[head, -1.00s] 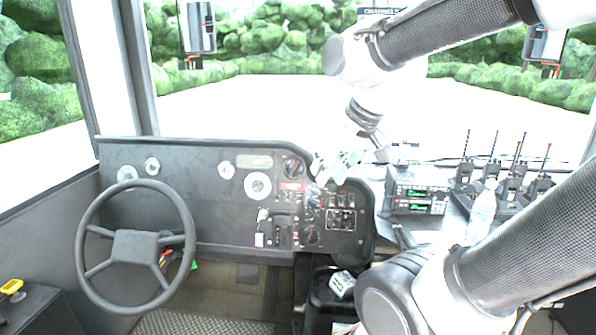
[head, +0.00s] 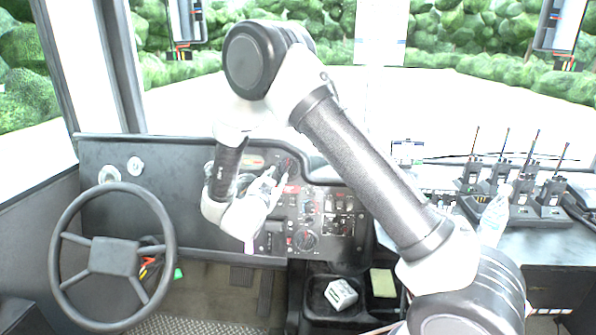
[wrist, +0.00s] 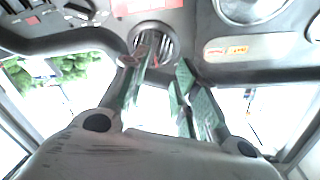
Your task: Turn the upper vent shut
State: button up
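The upper vent (wrist: 165,44) is a round, dark, slatted vent in the dashboard, at the top centre of the wrist view. In the head view the upper vent (head: 287,165) is partly covered by my gripper. My gripper (wrist: 165,62) points at the dashboard with its green-padded fingers apart and nothing visible between them. One finger overlaps the vent's face in the wrist view; the other lies to its right. I cannot tell whether either finger touches it. In the head view my gripper (head: 277,180) is right at the upper panel.
A lower round vent (head: 308,240) sits below on the same panel, among switches. The steering wheel (head: 112,256) stands to the left. Radios (head: 510,190) and a clear bottle (head: 494,214) are at the right. A printed label (wrist: 240,48) is beside the vent.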

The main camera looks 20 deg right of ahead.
aim_at(287, 170)
jog(key=shift+h, duration=0.5)
jog(key=x, duration=0.7)
jog(key=shift+d+f, duration=0.4)
jog(key=shift+d, duration=0.05)
grip_shut()
